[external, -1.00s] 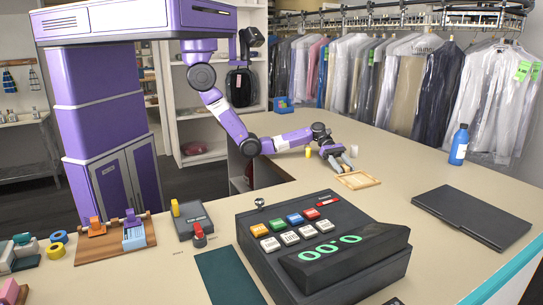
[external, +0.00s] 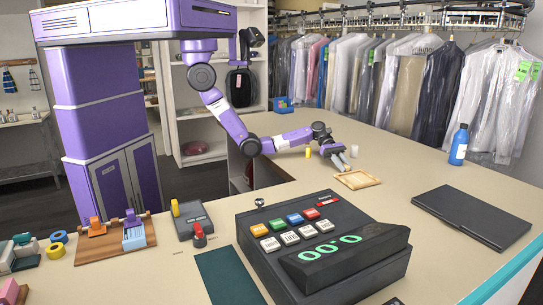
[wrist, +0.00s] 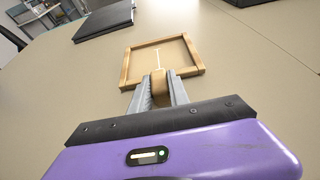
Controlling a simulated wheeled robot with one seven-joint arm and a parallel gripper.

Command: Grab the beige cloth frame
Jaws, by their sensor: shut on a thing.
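The beige cloth frame (external: 368,183) lies on the counter in the external view, a flat square with a light wooden border. It also shows in the wrist view (wrist: 187,50), just ahead of my gripper (wrist: 160,90). My gripper's two grey fingers are closed around a tan wooden piece at the near side of the frame, which appears to be part of its border. In the external view my gripper (external: 342,163) points down at the frame's far left edge. The contact itself is small there. I cannot tell whether the frame is lifted.
A dark flat case (external: 470,215) and a blue bottle (external: 459,146) stand to the right. A cash register (external: 325,240) is in front. Small cups (external: 308,153) stand near my gripper. Bagged garments (external: 410,90) hang behind.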

